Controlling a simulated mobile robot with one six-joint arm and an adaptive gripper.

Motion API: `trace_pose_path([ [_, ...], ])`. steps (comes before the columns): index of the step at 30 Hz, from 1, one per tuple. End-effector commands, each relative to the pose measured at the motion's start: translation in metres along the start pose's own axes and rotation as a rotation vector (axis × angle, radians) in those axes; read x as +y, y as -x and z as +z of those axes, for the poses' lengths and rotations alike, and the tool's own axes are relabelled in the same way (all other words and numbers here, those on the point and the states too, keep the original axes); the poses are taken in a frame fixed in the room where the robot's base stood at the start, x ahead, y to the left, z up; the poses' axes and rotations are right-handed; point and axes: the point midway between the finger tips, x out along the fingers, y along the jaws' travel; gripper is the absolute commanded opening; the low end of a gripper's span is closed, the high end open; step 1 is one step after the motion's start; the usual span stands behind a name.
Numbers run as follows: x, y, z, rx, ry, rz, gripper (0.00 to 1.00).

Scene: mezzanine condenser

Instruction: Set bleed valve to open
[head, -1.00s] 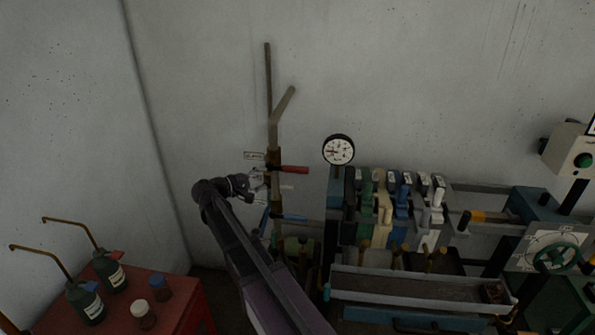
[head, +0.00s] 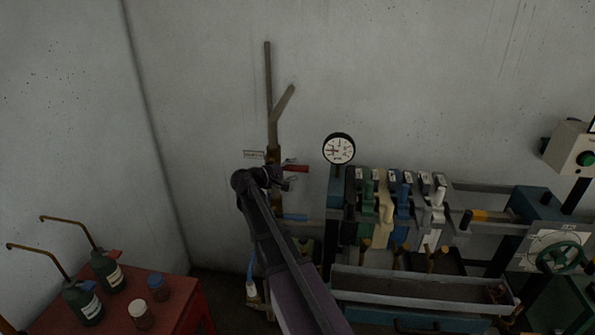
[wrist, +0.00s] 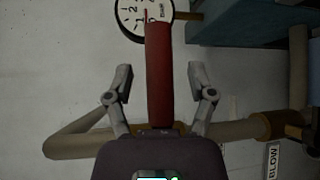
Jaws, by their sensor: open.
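A red lever handle (head: 296,168) sticks out to the right from the vertical pipe (head: 273,135) on the back wall. In the wrist view the red handle (wrist: 160,70) runs between the two fingers of my gripper (wrist: 160,85), with a gap on each side. My gripper (head: 291,182) is open and shows just below the handle in the head view. I cannot read the name "bleed" on any valve.
A round gauge (head: 339,149) and a row of coloured levers (head: 385,205) stand close on the right. A red cabinet (head: 178,300) with bottles is at the lower left.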

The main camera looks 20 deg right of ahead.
Motion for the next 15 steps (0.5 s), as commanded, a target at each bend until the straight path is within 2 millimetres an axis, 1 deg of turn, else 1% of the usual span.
trace_pose_path([
  [1, -0.001, -0.005, 0.0, -0.001, 0.0, 0.0, 0.71],
  [6, 0.0, -0.013, 0.0, 0.001, 0.0, 0.0, 0.71],
  [15, 0.0, -0.015, 0.0, 0.001, 0.0, 0.0, 0.71],
])
